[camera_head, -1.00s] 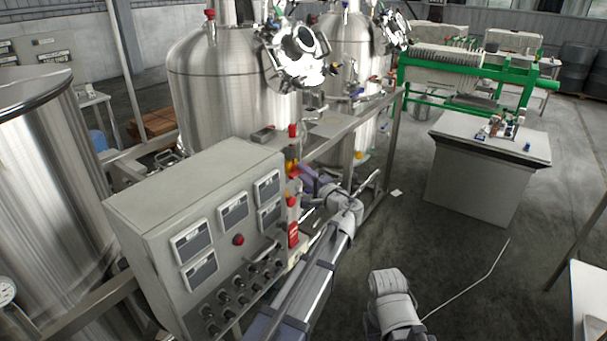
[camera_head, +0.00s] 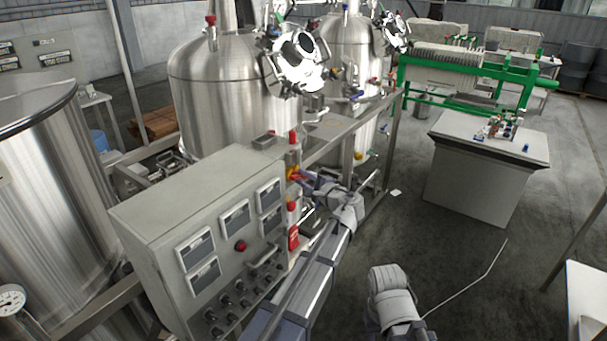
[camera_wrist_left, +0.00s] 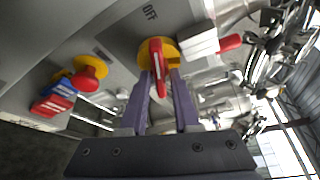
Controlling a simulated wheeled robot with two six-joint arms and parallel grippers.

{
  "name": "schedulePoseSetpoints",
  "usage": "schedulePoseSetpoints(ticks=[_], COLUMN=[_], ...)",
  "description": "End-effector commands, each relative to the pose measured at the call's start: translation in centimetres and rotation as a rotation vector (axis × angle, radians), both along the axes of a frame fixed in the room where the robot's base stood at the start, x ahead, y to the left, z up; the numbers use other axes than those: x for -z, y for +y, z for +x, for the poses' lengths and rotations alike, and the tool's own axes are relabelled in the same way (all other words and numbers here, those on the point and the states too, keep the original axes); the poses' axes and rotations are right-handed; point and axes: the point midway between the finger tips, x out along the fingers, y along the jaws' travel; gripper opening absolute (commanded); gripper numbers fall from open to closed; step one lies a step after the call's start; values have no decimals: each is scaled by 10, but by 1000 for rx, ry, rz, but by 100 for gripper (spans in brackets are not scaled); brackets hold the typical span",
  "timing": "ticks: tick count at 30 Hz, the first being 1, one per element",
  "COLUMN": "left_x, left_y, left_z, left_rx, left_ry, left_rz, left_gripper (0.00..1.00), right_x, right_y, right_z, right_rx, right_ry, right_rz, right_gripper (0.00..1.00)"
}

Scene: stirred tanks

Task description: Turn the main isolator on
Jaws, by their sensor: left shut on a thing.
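The main isolator (camera_wrist_left: 172,47) is a red handle on a yellow round base, on the side of the grey control cabinet (camera_head: 192,195). The word OFF is printed beside it in the left wrist view. My left gripper (camera_wrist_left: 162,78) is shut on the red handle, with a purple finger on each side of it. In the head view my left gripper (camera_head: 303,180) reaches the cabinet's right side, where the isolator (camera_head: 293,172) is small and partly hidden. The handle's exact angle is hard to read in the head view. My right gripper is not in view.
A red mushroom button (camera_wrist_left: 90,67) on a yellow base sits beside the isolator, near red and blue blocks (camera_wrist_left: 54,97). A steel frame post (camera_head: 388,140) and steel tanks (camera_head: 235,95) stand behind. Open floor lies toward the grey bench (camera_head: 470,185).

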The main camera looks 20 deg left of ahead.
Motion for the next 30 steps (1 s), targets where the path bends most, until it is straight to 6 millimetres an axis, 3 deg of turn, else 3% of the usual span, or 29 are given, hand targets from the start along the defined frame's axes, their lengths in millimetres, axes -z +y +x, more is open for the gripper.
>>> schedulePoseSetpoints(ticks=[12,30], left_x=[-4,-2], left_y=[-2,-3], left_z=[2,5], left_rx=[-1,0], left_ry=[374,880], left_rz=[130,315], left_gripper=[0,0], right_x=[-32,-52], right_y=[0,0], right_z=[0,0], right_rx=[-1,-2], right_ry=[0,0], right_rz=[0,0], right_gripper=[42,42])
